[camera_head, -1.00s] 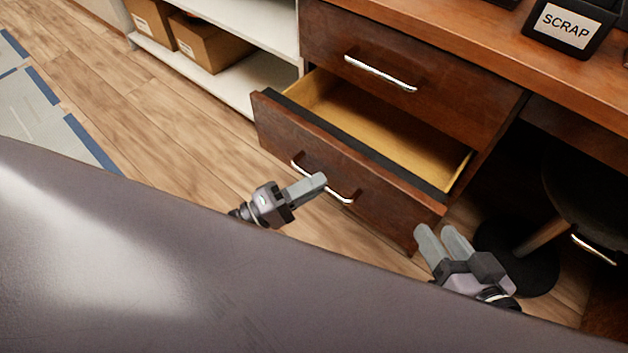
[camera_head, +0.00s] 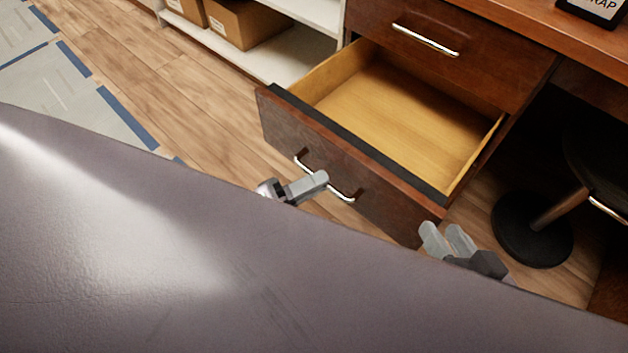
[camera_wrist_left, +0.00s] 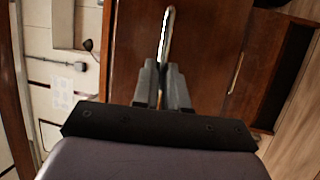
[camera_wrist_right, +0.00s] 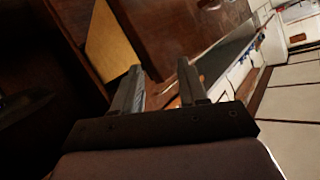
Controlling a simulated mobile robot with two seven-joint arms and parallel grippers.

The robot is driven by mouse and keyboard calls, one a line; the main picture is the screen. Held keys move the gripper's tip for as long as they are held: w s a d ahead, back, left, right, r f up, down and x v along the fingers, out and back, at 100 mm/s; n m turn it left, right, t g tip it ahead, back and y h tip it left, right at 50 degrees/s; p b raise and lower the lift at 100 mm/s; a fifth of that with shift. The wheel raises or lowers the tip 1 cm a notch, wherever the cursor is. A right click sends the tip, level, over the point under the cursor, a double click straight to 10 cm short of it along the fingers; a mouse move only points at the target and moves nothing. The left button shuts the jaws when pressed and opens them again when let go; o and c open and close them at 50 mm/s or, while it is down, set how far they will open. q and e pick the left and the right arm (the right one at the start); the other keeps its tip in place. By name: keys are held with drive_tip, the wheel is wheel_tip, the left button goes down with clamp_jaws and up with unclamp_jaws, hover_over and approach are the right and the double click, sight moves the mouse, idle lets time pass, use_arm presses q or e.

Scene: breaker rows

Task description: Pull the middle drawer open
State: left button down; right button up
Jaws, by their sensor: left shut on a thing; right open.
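The wooden middle drawer (camera_head: 350,170) stands well out from the desk below a shut upper drawer (camera_head: 480,60). Its pale inside looks empty. Its silver bar handle (camera_head: 343,196) is on the front panel. My left gripper (camera_head: 318,181) is shut on this handle, near its middle, and hides part of it. In the left wrist view the handle (camera_wrist_left: 167,35) runs up from between the left fingers (camera_wrist_left: 162,85). My right gripper (camera_head: 447,238) is open and empty, in front of the drawer's right end. Its parted fingers (camera_wrist_right: 160,85) show in the right wrist view.
A black stool base (camera_head: 532,230) stands on the floor right of the drawer. A white shelf (camera_head: 290,62) with cardboard boxes (camera_head: 245,22) is at the back left. A black SCRAP bin (camera_head: 600,10) is on the desktop. My own grey body fills the lower foreground.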

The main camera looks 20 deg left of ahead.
use_arm(q)
drive_tip(key=shift+s, duration=0.1)
use_arm(e)
drive_tip(key=shift+w+r, duration=0.1)
use_arm(q)
drive_tip(key=c, duration=1.2)
unclamp_jaws()
use_arm(e)
drive_tip(key=shift+w+r, duration=0.1)
use_arm(q)
drive_tip(key=shift+o, duration=0.2)
drive_tip(key=p+v, duration=0.1)
drive_tip(key=v, duration=0.6)
use_arm(e)
drive_tip(key=shift+s+d+h, duration=0.2)
drive_tip(key=shift+d+h, duration=0.2)
drive_tip(key=shift+d, duration=0.05)
use_arm(q)
drive_tip(key=shift+a, duration=0.1)
drive_tip(key=shift+s, duration=0.1)
use_arm(e)
drive_tip(key=shift+s+a, duration=0.1)
